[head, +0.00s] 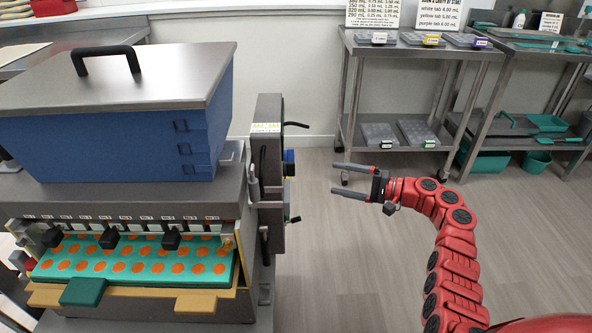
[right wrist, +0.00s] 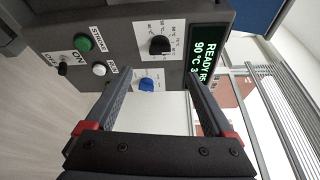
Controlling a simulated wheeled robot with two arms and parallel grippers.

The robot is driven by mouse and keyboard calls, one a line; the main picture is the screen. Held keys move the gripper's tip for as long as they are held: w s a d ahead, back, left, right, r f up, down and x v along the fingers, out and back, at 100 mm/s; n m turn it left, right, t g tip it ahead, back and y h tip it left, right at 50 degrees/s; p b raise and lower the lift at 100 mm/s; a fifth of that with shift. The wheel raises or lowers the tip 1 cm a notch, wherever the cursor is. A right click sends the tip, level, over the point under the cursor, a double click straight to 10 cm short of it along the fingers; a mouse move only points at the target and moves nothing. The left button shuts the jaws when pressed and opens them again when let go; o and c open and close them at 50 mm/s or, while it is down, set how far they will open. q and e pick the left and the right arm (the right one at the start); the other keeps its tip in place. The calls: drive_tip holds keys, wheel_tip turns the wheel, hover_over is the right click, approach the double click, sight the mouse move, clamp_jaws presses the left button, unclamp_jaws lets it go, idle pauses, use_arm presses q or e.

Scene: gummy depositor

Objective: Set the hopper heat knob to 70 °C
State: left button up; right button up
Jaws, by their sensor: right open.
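The control panel (right wrist: 115,30) shows in the right wrist view with a black knob (right wrist: 158,45) on a white dial plate and a blue knob (right wrist: 147,84) on another white plate. The dial lettering is too small to read, so I cannot tell which one is the hopper heat knob. The green display (right wrist: 203,55) reads READY and 90 °C. In the head view the blue knob (head: 289,162) sticks out of the panel's side. My right gripper (head: 335,178) is open and empty, apart from the panel, its fingers pointing toward it. My left gripper is not in view.
A green button (right wrist: 82,43), a white button (right wrist: 99,69) and a black ON switch (right wrist: 63,68) share the panel. The depositor's blue hopper (head: 130,140) and teal mould (head: 135,262) stand left. Steel shelves (head: 400,150) stand behind; floor around my right arm is clear.

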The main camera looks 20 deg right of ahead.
drive_tip(key=b+x, duration=0.2)
drive_tip(key=x, duration=1.1)
drive_tip(key=shift+w+a+f, duration=0.1)
drive_tip(key=shift+f, duration=0.05)
drive_tip(key=c, duration=1.3)
drive_tip(key=n+b, duration=0.1)
drive_tip(key=b, duration=0.2)
drive_tip(key=shift+f+n+t+b, duration=0.1)
drive_tip(key=shift+n+t+b, duration=0.2)
drive_tip(key=shift+b, duration=0.05)
drive_tip(key=shift+c, duration=0.2)
drive_tip(key=o, duration=1.3)
drive_tip(key=shift+o, duration=0.2)
drive_tip(key=p+v, duration=0.3)
drive_tip(key=v, duration=1.4)
drive_tip(key=shift+d, duration=0.3)
